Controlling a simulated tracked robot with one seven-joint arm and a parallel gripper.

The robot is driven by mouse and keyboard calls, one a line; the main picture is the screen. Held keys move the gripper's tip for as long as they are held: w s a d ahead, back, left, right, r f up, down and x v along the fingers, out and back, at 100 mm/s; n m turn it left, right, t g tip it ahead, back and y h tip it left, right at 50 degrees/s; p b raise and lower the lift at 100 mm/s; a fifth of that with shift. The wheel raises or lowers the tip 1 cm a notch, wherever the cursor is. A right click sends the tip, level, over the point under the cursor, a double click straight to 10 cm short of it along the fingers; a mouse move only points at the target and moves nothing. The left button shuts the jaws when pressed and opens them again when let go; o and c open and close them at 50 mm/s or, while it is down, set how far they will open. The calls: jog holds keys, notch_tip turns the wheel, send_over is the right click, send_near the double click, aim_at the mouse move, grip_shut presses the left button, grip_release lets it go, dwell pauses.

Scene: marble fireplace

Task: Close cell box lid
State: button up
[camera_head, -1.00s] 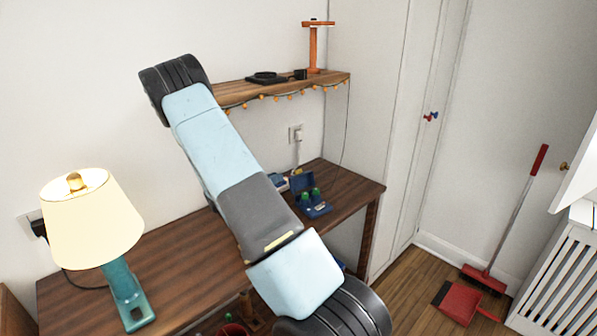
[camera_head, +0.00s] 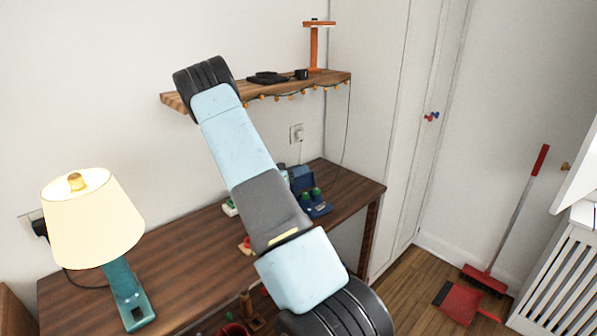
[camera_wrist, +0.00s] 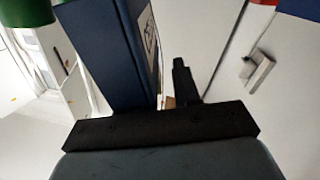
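The blue cell box (camera_head: 318,209) sits on the right part of the wooden desk, with green-topped cells (camera_head: 316,193) standing in it. Its blue lid (camera_head: 302,178) is raised at the back, so the box is open. My arm crosses in front and hides my gripper in the head view. In the wrist view, a dark blue panel (camera_wrist: 108,50), seemingly part of the box, stands very close to my gripper (camera_wrist: 184,82). Only one dark finger shows clearly; I cannot tell whether it touches the panel. A green cylinder (camera_wrist: 28,12) shows at the top left corner.
A lit lamp (camera_head: 92,220) stands at the desk's left. A wall shelf (camera_head: 340,79) with string lights hangs above. A small green-and-white item (camera_head: 230,207) lies on the desk (camera_head: 185,250) beside my arm. A cabinet stands right of the desk.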

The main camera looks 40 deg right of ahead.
grip_shut()
jog(key=shift+a, duration=0.15)
dwell(1.2)
